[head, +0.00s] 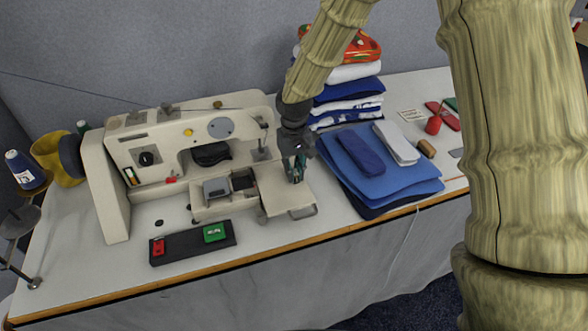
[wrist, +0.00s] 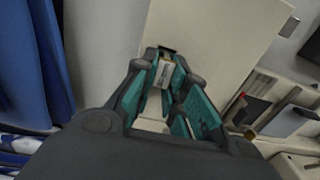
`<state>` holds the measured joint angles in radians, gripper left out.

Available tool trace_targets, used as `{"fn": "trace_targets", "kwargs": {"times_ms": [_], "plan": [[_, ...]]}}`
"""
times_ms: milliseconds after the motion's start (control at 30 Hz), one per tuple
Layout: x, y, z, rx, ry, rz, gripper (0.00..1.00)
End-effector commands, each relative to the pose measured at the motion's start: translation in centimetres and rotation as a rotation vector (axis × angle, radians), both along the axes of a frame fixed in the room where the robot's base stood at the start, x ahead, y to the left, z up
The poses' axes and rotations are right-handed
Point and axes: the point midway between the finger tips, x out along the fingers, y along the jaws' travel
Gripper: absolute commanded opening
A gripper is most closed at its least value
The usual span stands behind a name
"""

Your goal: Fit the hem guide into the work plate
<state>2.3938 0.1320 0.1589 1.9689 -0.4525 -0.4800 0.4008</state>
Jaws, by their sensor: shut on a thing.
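My gripper (head: 295,178) is low over the right end of the sewing machine's bed, and its teal-padded fingers also show in the wrist view (wrist: 165,78). They are shut on the hem guide (wrist: 163,73), a small pale block with a dark end, held between the fingertips. In the head view the fingers hide the guide. The work plate (head: 281,203) is the cream slab below my gripper, and it fills the upper middle of the wrist view (wrist: 215,35). Whether the guide touches the plate, and any slot under it, I cannot tell.
The sewing machine (head: 112,165) stands close on the left, with an open accessory tray (head: 214,207) beside the plate. Folded blue cloth (head: 410,181) and a fabric stack (head: 352,87) lie right and behind. A dark holder (head: 188,246) with red and green pieces lies in front.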

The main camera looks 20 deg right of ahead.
Motion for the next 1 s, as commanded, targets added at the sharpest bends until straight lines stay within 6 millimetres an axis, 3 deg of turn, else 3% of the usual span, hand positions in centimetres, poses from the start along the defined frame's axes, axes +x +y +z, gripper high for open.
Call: {"fn": "trace_targets", "kwargs": {"times_ms": [33, 67, 167, 633, 1000], "plan": [[0.0, 0.0, -0.2, 0.0, 0.001, 0.0, 0.0], [0.0, 0.0, -0.1, 0.0, 0.0, 0.0, 0.18], [0.0, 0.0, -0.1, 0.0, 0.0, 0.0, 0.36], [0.1, 0.0, 0.8, 0.0, -0.002, 0.0, 0.36], [0.1, 0.0, 6.4, 0.0, -0.003, -0.001, 0.36]]}}
